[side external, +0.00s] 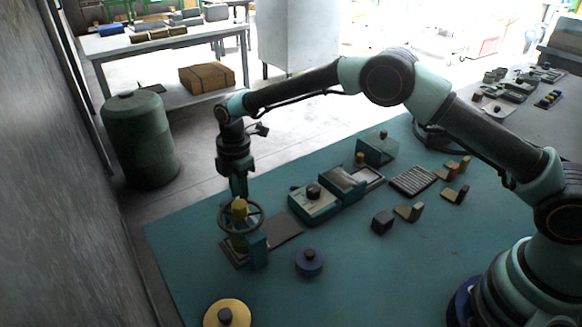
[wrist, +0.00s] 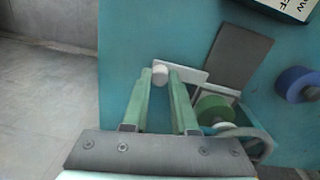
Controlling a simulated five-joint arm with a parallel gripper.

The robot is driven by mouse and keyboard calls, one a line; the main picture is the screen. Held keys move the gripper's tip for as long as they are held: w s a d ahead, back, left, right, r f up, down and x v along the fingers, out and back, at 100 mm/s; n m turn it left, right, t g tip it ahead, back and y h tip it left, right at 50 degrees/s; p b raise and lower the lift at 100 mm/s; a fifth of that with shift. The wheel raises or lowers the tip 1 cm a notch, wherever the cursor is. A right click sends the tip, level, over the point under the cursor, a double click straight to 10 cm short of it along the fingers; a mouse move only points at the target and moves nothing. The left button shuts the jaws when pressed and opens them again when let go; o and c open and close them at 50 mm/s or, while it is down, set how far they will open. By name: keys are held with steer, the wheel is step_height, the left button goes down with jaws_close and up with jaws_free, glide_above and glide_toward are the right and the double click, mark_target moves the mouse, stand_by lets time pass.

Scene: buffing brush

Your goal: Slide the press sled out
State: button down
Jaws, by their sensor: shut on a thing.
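The press (side external: 256,250) stands near the left edge of the teal mat, with a dark handwheel (side external: 257,222) on top. In the wrist view, the handwheel (wrist: 262,146) shows at the lower right, partly cut by my gripper body. The press sled is a pale plate (wrist: 190,77) with a round white knob (wrist: 160,75). My gripper (wrist: 161,73) has its two green fingers on either side of this knob and is shut on it. In the side view, my gripper (side external: 239,193) points down behind the handwheel, and the sled is largely hidden there.
A grey flat plate (side external: 285,231) lies right of the press. A blue round knob piece (side external: 309,262) and a yellow disc (side external: 227,313) are nearby. A teal boxed device (side external: 314,203) stands further right. The mat left of the sled is clear in the wrist view.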

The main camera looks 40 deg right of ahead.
steer(key=shift+s, duration=0.1)
steer(key=d, duration=0.8)
steer(key=shift+d, duration=0.3)
steer(key=c, duration=0.7)
jaws_free()
steer(key=shift+r, duration=0.3)
step_height(320, 180, up, 12)
steer(key=shift+f, duration=0.2)
